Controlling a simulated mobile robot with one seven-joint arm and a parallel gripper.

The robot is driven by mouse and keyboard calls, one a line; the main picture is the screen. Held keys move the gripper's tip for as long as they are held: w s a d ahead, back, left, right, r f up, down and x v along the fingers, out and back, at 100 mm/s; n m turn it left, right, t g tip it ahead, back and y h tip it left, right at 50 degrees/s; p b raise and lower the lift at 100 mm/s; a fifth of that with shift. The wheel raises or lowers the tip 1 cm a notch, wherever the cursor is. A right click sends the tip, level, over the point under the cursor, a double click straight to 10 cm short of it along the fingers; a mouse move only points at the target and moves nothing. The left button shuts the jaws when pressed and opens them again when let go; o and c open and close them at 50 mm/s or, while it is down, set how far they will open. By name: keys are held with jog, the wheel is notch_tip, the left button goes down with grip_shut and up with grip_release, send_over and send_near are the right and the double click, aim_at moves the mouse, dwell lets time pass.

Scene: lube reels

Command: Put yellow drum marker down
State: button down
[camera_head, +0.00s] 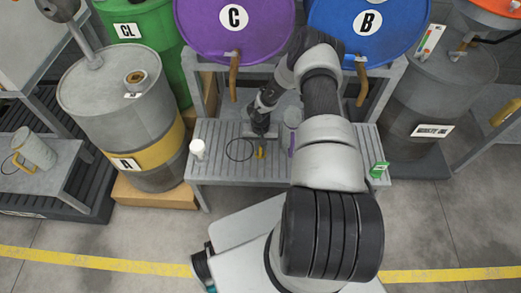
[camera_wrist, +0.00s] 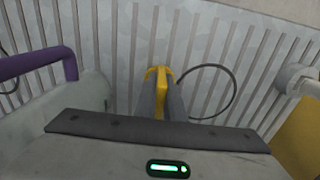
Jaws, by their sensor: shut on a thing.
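The yellow drum marker (camera_head: 260,153) is upright at the slatted grey bench (camera_head: 230,175), below the purple drum. My gripper (camera_head: 262,134) points down and is shut on it. In the wrist view the marker (camera_wrist: 159,76) shows as a yellow piece between my two dark fingers (camera_wrist: 160,98). Its lower end is hidden behind the fingers, and I cannot tell whether it touches the slats.
A grey jug (camera_head: 292,118) with a purple handle stands close right of my gripper. A black ring (camera_head: 230,156) lies just left, with a white bottle (camera_head: 197,148) beyond it. A green card (camera_head: 379,170) is at the bench's right end. Purple drum (camera_head: 205,35) and blue drum (camera_head: 330,18) overhang behind.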

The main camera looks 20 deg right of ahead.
jog(key=shift+f, duration=0.15)
jog(key=shift+f+b, duration=0.1)
jog(key=shift+b, duration=0.2)
jog(key=c, duration=1.8)
grip_release()
jog(key=shift+c, duration=0.2)
